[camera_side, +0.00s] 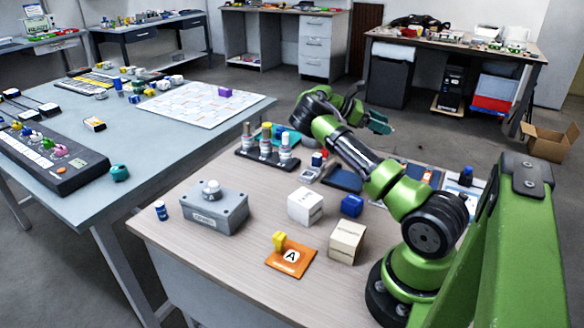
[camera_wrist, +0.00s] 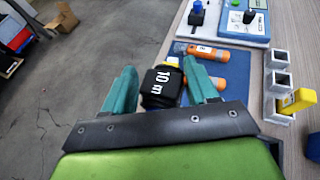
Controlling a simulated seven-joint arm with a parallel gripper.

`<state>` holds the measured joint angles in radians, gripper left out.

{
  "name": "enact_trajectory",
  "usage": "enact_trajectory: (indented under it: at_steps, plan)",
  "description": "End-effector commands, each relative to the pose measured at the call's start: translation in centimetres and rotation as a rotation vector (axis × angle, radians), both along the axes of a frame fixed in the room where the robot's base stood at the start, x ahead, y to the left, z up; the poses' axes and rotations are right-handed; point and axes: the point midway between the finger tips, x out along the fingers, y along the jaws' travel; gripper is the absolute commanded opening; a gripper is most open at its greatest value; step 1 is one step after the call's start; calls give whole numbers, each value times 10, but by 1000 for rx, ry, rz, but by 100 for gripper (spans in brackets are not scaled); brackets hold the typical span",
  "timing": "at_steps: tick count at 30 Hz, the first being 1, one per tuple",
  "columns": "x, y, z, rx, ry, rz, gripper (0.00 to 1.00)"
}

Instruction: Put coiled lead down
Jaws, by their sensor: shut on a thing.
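The coiled lead appears to be the black block marked "10 m" (camera_wrist: 161,88), with a bit of yellow at its top, in the wrist view. It sits between the two teal fingers of my gripper (camera_wrist: 164,76), which is shut on it. In the side view my gripper (camera_side: 378,122) is raised at the far edge of the wooden table, and the lead cannot be made out there. In the wrist view the lead shows above the table's edge, beside a blue mat (camera_wrist: 228,58) that carries orange cylinders (camera_wrist: 206,52).
In the wrist view a grey slotted holder (camera_wrist: 278,80) with a yellow piece (camera_wrist: 298,100) stands right of the mat, and a panel with knobs (camera_wrist: 228,22) lies beyond. Bare floor (camera_wrist: 75,75) is at left. White boxes (camera_side: 305,206) and a grey box (camera_side: 214,210) stand on the table.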

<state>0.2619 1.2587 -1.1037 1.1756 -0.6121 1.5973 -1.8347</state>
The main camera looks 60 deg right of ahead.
Motion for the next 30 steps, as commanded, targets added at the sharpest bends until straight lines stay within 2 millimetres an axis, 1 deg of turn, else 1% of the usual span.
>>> enact_trajectory:
  at_steps: [1,2,9,14,20,23,26,30]
  plan:
    - [0,0,18,-5,-8,-1,26]
    - [0,0,25,-4,-7,0,26]
    - [0,0,100,-7,-6,0,26]
    - [3,-18,104,1,-2,134,26]
    - [17,-44,109,1,-3,359,26]
    - [32,-58,111,0,-6,509,26]
    - [53,-70,110,0,-6,683,26]
    - [91,-78,105,1,-6,937,26]
